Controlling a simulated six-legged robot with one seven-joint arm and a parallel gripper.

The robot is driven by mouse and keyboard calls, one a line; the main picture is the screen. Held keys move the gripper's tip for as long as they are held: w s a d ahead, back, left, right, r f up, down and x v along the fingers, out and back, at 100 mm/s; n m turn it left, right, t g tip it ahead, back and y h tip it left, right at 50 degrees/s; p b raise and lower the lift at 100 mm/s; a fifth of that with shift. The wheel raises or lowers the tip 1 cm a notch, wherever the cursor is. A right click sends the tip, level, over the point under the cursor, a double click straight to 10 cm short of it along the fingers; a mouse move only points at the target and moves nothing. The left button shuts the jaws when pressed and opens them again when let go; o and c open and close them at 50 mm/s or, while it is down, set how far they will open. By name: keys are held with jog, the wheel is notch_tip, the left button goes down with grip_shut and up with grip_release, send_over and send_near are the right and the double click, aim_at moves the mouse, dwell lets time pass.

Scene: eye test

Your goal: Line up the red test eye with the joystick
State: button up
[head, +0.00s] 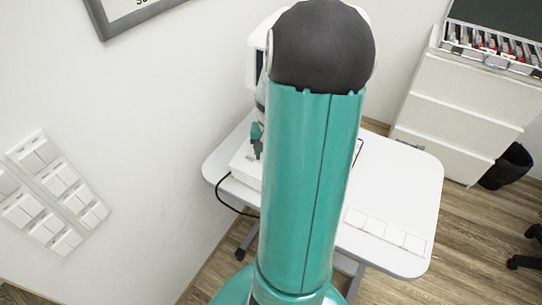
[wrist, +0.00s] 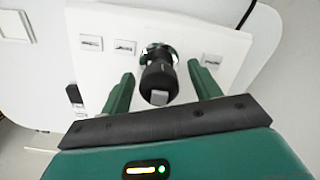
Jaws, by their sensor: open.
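The joystick (wrist: 158,84) is a black stick with a grey square on its end, standing on a white panel (wrist: 225,82) in the wrist view. My gripper (wrist: 160,73) is open, with one green finger on each side of the joystick and a visible gap to both. In the head view my gripper (head: 256,132) shows small at the left edge of my arm, above the white base on the table. No red test eye can be made out in either view; my arm hides much of the device in the head view.
Small picture labels (wrist: 125,46) sit on the panel around the joystick. The white table (head: 400,180) bears a row of white squares (head: 385,230) near its front edge. A white device (head: 254,55) stands behind my arm. A drawer cabinet (head: 460,105) is at right.

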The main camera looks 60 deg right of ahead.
notch_tip(320, 180, up, 12)
jog(key=shift+r, duration=0.2)
jog(key=w+a+r+n+t+h, duration=0.1)
jog(key=w+a+r+n, duration=0.15)
jog(key=a, duration=0.75)
jog(key=w+a+r+n+t+h, duration=0.15)
jog(key=a+r+n, duration=0.25)
jog(key=a, duration=0.5)
jog(key=s+a+r+n+t+y, duration=0.1)
jog(key=s+a+n, duration=0.1)
jog(key=a, duration=0.5)
jog(key=s+a+r+n+t+y, duration=0.1)
jog(key=a+n, duration=0.3)
jog(key=a, duration=0.4)
jog(key=shift+s+a+r+t, duration=0.2)
jog(key=shift+s+a+t, duration=0.1)
jog(key=shift+s+t, duration=0.25)
jog(key=shift+y, duration=0.25)
